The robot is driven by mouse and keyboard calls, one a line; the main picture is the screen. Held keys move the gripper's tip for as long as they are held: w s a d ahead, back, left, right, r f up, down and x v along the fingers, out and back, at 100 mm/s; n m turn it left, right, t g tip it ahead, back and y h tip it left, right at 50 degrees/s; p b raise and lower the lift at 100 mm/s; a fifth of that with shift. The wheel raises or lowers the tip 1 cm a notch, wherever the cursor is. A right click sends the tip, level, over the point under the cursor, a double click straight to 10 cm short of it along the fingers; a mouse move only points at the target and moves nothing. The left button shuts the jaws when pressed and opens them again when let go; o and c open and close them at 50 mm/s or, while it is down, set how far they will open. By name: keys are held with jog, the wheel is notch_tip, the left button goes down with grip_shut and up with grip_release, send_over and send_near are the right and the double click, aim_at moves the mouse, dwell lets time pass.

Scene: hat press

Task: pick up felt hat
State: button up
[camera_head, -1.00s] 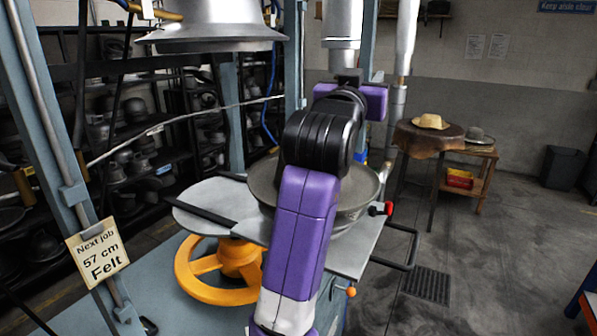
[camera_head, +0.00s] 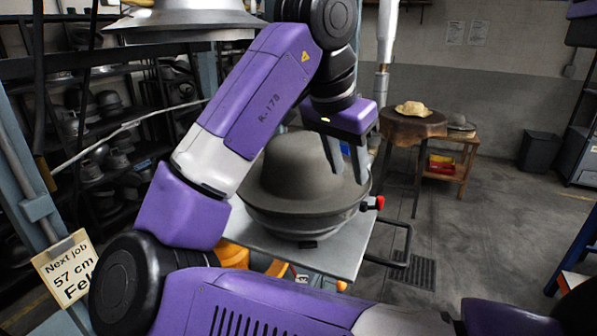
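A grey-brown felt hat (camera_head: 289,172) sits crown up on the round metal bowl (camera_head: 295,221) of the press. Its wide brim covers the bowl's rim. My gripper (camera_head: 347,172) points down at the right side of the hat, beside the crown and over the brim. Its fingers stand apart and it looks open. Whether the fingertips touch the brim cannot be told. My arm hides part of the hat's left side.
The metal press head (camera_head: 185,22) hangs at upper left. A sign (camera_head: 68,268) reads "Next job 57 cm Felt". A round table (camera_head: 418,128) with a straw hat (camera_head: 413,109) and a wooden stand (camera_head: 466,160) stand behind. The floor at right is mostly clear.

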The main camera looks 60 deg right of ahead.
aim_at(358, 197)
jog(key=x, duration=0.2)
jog(key=p+x, duration=0.1)
jog(key=x, duration=0.4)
jog(key=shift+s+d+f, duration=0.15)
jog(key=shift+s+d, duration=0.05)
jog(key=shift+s, duration=0.1)
grip_shut()
dwell(1.1)
